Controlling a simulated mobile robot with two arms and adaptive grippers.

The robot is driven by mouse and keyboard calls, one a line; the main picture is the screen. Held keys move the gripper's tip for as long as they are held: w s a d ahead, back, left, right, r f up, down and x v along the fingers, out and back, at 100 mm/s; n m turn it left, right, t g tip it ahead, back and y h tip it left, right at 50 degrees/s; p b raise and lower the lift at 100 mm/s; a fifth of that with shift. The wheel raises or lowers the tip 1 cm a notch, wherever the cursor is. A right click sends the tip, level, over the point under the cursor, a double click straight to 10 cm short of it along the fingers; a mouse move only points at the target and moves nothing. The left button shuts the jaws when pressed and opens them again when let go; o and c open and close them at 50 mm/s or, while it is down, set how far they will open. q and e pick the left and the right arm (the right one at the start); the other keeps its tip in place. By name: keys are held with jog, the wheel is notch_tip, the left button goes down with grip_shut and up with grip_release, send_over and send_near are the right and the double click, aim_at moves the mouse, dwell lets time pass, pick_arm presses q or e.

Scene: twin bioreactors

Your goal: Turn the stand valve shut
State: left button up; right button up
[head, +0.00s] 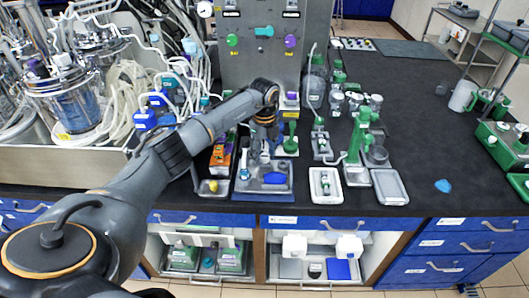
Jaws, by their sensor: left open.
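A green stand (359,138) rises upright from a light grey base on the black bench, right of the middle. A small green fitting reaches left from it. The stand valve is too small to pick out with certainty. My left gripper (257,160) points down over a grey and blue tray (262,194), left of the stand and clearly apart from it. It is open, and nothing shows held in it. Its fingertips are small and dark, so whether they touch anything in the tray cannot be told. My right gripper is out of view.
A grey panel (263,63) with coloured knobs stands behind my gripper. Glass vessels and white tubing crowd the left. White trays (326,185) and (389,187) lie at the bench's front. A blue piece (443,186) lies on the mostly clear right side.

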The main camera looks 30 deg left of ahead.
pick_arm(q)
grip_shut()
jog(key=shift+m, duration=0.3)
jog(key=m+b, duration=0.1)
jog(key=m, duration=0.2)
jog(key=shift+m, duration=0.3)
jog(key=m+b, duration=0.2)
jog(key=m, duration=0.2)
jog(key=shift+m, duration=0.3)
jog(key=m+b, duration=0.1)
jog(key=m, duration=0.4)
jog(key=shift+r+m+b, duration=0.1)
jog(key=shift+m+b, duration=0.45)
jog(key=shift+m, duration=1.55)
